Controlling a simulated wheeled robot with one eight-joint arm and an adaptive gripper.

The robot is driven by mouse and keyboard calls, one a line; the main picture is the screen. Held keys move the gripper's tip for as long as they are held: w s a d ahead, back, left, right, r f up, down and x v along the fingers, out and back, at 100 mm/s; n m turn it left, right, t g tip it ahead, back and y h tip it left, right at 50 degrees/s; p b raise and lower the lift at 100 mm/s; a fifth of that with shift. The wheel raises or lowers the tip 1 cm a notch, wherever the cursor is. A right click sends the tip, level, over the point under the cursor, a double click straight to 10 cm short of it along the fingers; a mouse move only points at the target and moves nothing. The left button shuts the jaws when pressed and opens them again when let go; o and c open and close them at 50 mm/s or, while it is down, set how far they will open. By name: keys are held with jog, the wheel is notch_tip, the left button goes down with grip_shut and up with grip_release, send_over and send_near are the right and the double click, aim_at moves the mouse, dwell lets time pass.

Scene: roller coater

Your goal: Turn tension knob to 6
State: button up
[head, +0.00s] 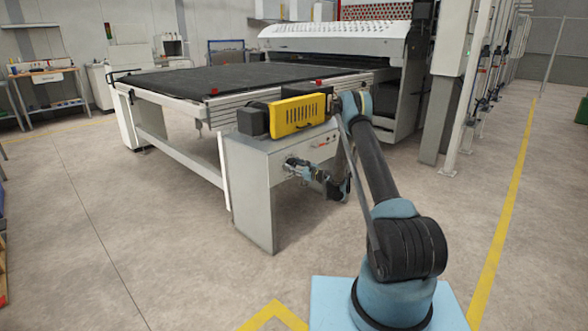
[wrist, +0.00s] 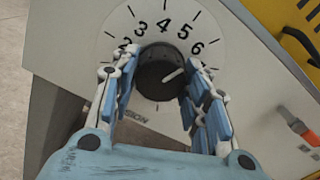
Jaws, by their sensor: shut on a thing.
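The tension knob (wrist: 158,72) is a dark round knob on a pale dial plate (wrist: 122,22) with black numbers, seen in the wrist view. The 3, 4, 5 and 6 are readable, and the 2 is partly covered by a finger. The knob's white pointer line (wrist: 174,75) points right and slightly up, a little below the 6; my right finger covers the dial there. My gripper (wrist: 160,62) has one finger on each side of the knob and is shut on it. In the head view my gripper (head: 322,178) is at the cabinet's side and the dial cannot be made out.
The grey cabinet (head: 252,195) stands at the machine's near corner, with a yellow slotted box (head: 298,114) on top. A red-orange switch (wrist: 291,118) sits right of the dial. The long dark machine bed (head: 220,80) extends behind.

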jog(key=shift+w+m, duration=0.15)
jog(key=shift+m, duration=0.85)
jog(key=o, duration=1)
jog(key=shift+o, duration=0.2)
jog(key=v, duration=0.7)
jog(key=shift+s+d, duration=0.2)
